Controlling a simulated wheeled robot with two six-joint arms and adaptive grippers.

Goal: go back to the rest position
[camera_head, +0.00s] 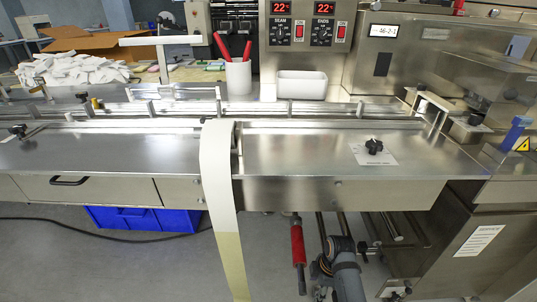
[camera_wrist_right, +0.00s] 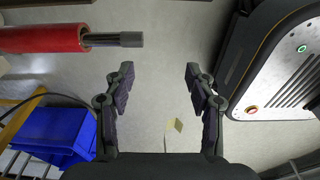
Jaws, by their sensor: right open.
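My right gripper (camera_wrist_right: 158,78) is open in the right wrist view, with nothing between its two dark fingers. Grey floor shows behind and between them. In the head view a grey arm section of mine comes in at the bottom, right of the middle, low in front of the machine. The right fingers cannot be made out there. My left arm and left gripper are in neither view.
The steel wrapper table (camera_head: 90,152) spans the head view. A white-and-yellow film strip (camera_head: 218,180) hangs over its front edge. Below are a red roller (camera_head: 298,252), also in the wrist view (camera_wrist_right: 40,38), and a blue bin (camera_head: 140,219). Open floor lies at the lower left.

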